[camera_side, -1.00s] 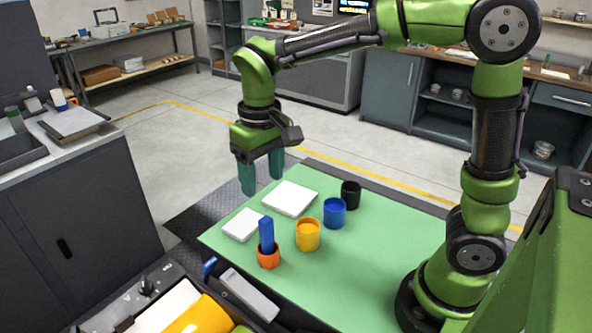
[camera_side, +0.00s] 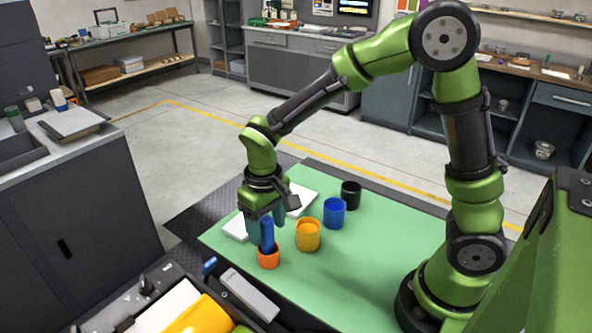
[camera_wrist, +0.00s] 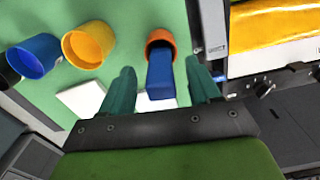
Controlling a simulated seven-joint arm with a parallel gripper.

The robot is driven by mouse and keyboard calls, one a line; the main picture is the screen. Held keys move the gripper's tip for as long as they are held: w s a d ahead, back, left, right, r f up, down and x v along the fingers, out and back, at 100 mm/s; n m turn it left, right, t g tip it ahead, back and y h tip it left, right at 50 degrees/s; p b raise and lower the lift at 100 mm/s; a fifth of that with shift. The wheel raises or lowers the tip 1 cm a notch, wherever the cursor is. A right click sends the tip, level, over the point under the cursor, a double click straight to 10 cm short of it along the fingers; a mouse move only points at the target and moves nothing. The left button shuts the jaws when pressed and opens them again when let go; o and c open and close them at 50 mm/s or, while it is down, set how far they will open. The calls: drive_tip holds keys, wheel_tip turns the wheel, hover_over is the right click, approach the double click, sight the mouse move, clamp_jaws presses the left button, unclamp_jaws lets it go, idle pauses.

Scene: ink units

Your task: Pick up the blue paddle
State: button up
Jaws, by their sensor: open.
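The blue paddle (camera_side: 267,234) stands upright in a small orange cup (camera_side: 269,259) on the green mat. In the wrist view the blue paddle (camera_wrist: 160,76) rises from the orange cup (camera_wrist: 160,41) toward the camera. My gripper (camera_side: 266,232) is low over the cup with its teal fingers open. In the wrist view my gripper (camera_wrist: 161,85) has one finger on each side of the paddle, with a gap visible on both sides.
A yellow cup (camera_side: 308,235), a blue cup (camera_side: 334,213) and a black cup (camera_side: 350,195) stand in a row to the right on the green mat (camera_side: 380,260). White square pads (camera_side: 235,228) lie behind my gripper. A grey box edge (camera_side: 248,294) borders the near side.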

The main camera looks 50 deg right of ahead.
sight(267, 236)
wheel_tip(267, 236, down, 4)
drive_tip(key=shift+r, duration=0.25)
drive_tip(key=c, duration=1.1)
wheel_tip(267, 236, up, 10)
drive_tip(key=shift+r, duration=0.1)
